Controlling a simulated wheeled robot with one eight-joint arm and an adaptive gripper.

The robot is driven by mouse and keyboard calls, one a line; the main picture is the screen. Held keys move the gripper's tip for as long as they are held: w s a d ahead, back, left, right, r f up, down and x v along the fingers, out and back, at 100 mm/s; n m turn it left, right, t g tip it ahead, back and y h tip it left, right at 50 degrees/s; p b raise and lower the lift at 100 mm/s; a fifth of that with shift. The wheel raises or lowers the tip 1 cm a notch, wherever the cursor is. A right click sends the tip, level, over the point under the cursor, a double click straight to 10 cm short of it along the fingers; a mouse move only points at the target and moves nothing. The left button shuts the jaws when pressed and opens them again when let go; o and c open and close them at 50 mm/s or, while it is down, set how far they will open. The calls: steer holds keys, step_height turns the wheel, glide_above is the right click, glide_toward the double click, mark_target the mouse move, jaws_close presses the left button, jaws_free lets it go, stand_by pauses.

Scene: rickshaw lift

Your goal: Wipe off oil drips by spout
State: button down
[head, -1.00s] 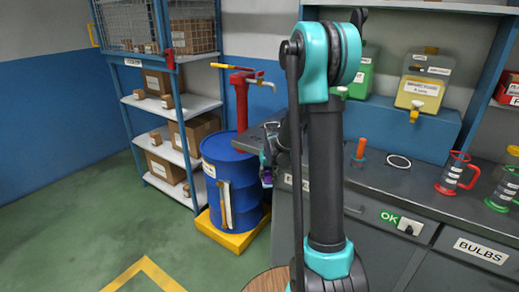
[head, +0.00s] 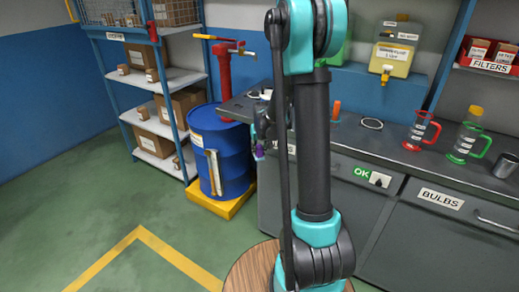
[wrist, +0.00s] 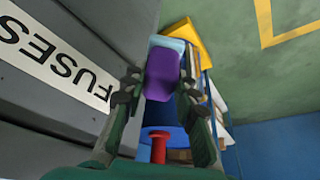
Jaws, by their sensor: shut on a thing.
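My gripper (wrist: 158,82) is shut on a small purple thing (wrist: 162,74), with a pale blue part at its far end. I cannot tell whether it is a cloth or a sponge. In the head view my gripper (head: 258,142) hangs by the bench's left end, right of the blue drum (head: 222,150). A red pump (head: 222,72) with a yellow handle and a spout (head: 249,55) stands at the drum. A yellow container (head: 391,52) with a tap (head: 386,74) is on the blue shelf behind the bench. I cannot make out any oil drips.
The grey bench (head: 385,150) carries a ring, clear jugs with red (head: 420,130) and green (head: 466,138) handles, and a metal cup (head: 505,166). A rack (head: 172,80) with boxes stands left. The drum is on a yellow pallet (head: 222,204). Green floor is open at left.

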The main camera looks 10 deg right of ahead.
steer(key=shift+s, duration=0.4)
steer(key=shift+s+a, duration=0.1)
steer(key=shift+f, duration=0.1)
steer(key=shift+f, duration=0.1)
